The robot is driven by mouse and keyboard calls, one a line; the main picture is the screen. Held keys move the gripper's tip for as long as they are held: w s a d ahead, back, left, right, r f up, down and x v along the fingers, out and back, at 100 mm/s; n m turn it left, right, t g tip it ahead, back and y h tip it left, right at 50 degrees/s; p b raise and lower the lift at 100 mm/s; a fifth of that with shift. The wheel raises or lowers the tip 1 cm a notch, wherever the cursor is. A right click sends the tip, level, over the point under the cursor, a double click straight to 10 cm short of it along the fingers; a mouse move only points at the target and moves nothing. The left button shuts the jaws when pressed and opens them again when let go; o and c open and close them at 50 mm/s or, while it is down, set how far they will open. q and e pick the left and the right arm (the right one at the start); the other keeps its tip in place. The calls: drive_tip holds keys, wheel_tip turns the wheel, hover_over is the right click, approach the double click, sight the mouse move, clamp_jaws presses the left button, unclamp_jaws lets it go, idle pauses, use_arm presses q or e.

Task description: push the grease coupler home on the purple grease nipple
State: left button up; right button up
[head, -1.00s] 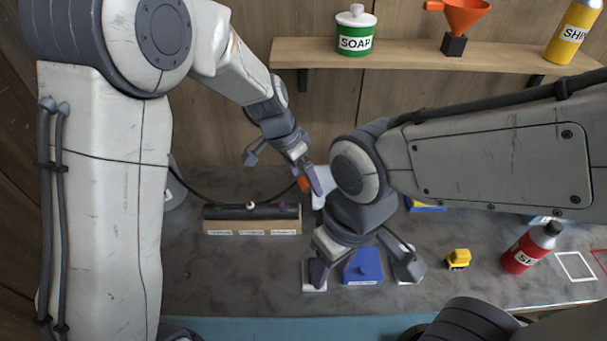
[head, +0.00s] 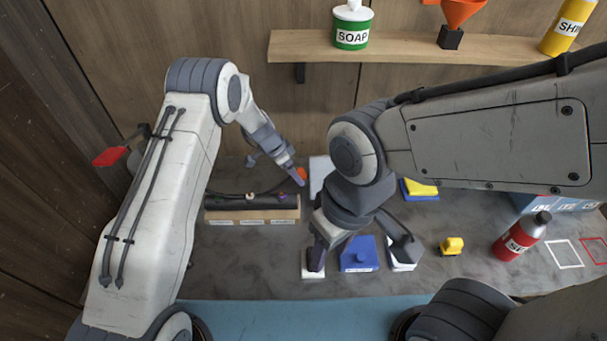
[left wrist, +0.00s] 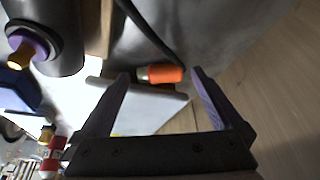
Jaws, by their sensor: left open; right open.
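The grease coupler (left wrist: 162,74), an orange sleeve with a metal end on a black hose, lies between the open fingers of my left gripper (left wrist: 159,75) in the left wrist view. I cannot tell whether either finger touches it. In the head view the coupler (head: 300,174) shows small beside a left fingertip. The purple grease nipple (left wrist: 36,46), with a brass tip, sits on the black cylinder at upper left, apart from the coupler. It also shows in the head view (head: 283,196). My right gripper (head: 362,250) is open around or above a blue block.
The black cylinder rests on a labelled wooden block (head: 252,216). The blue block (head: 358,254) stands between white pieces. A yellow toy (head: 452,246) and red bottle (head: 523,233) stand to the right. A shelf (head: 400,48) runs along the wall behind.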

sight(304, 177)
use_arm(q)
drive_tip(key=shift+p+x, duration=0.65)
drive_tip(key=shift+x, duration=1.4)
drive_tip(key=shift+d+r, duration=0.1)
drive_tip(key=shift+d, duration=0.05)
drive_tip(key=c, duration=1.3)
drive_tip(key=shift+r, duration=0.1)
